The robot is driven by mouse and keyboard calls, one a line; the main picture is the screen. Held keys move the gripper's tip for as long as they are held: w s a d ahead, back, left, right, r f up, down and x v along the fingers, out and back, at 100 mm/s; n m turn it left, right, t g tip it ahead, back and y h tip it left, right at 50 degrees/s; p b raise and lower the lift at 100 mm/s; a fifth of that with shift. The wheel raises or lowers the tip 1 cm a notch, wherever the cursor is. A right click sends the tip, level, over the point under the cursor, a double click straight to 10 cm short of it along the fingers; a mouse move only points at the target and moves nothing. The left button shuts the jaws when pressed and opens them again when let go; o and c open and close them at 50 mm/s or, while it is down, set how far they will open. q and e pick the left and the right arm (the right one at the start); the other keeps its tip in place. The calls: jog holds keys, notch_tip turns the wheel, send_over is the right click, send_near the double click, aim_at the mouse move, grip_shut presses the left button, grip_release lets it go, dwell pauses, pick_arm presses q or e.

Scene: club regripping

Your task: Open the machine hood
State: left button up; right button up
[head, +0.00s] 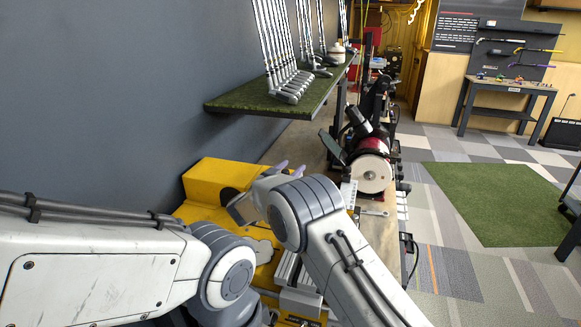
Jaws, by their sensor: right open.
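The yellow machine (212,178) stands against the grey wall, just ahead of my arms. Its raised yellow rear part shows clearly, with a dark round-edged patch on its front. My arms cover much of the machine. I cannot tell which part is the hood or whether it is open. My right gripper (288,168) is over the machine's right side, with two pale purple fingertips showing apart past the wrist. It is open, and nothing shows between the fingertips. I cannot tell whether it touches the machine. My left arm crosses low from the left, and its gripper does not show.
A green-topped shelf (235,101) with several golf clubs (285,90) juts from the wall above the machine. A bench grinder with a pale wheel (371,174) stands beyond it on the bench. Open floor with a green mat (492,203) lies to the right.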

grip_shut()
dwell(1.4)
